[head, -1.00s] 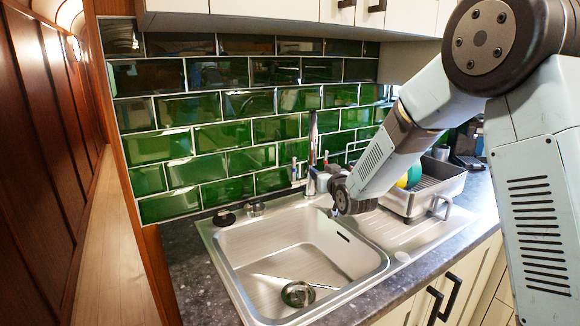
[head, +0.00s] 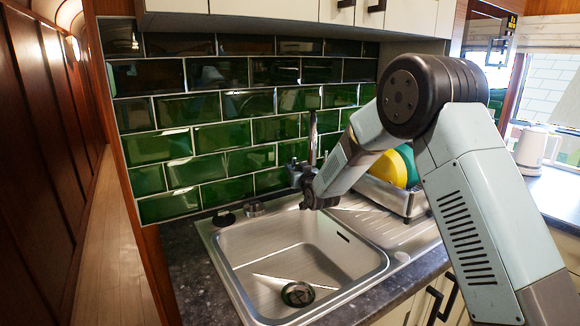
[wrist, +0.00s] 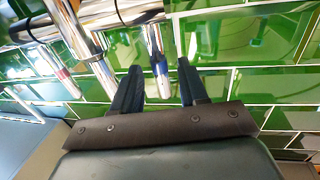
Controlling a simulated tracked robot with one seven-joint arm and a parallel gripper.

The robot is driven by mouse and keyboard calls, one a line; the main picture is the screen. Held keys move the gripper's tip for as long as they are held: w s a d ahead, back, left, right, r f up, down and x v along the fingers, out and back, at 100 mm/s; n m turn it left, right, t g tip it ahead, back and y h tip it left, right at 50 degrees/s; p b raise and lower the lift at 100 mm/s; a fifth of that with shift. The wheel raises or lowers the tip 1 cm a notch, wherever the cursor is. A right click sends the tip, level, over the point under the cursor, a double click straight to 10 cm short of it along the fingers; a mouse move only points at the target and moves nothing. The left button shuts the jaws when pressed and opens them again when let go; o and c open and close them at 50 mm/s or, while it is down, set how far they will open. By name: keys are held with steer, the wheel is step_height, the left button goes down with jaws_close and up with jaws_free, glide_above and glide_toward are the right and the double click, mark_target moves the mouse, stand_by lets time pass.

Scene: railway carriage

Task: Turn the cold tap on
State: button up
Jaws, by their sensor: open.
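In the wrist view, a chrome tap handle with a blue band (wrist: 158,67) shows between the two dark fingers of my gripper (wrist: 160,66). The fingers are open, with a gap on either side of the handle; contact is not visible. A second chrome handle with a red band (wrist: 62,73) lies to the left, outside the fingers. The chrome tap body (wrist: 82,30) is beyond them. In the head view, the tap's upright spout (head: 313,138) rises behind the sink, and my gripper (head: 295,170) is beside its base, hiding the handles.
A steel sink (head: 228,262) with a drain (head: 298,294) lies below my arm. A dish rack (head: 408,202) with yellow and green plates (head: 390,168) stands to the right. Green tiles (head: 222,137) close off the back, and cupboards (head: 270,8) hang above.

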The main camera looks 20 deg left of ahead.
mark_target(293, 167)
steer(key=shift+x, duration=1.9)
jaws_close()
steer(key=shift+a+r, duration=0.1)
steer(key=shift+a, duration=0.2)
steer(key=shift+s, duration=0.1)
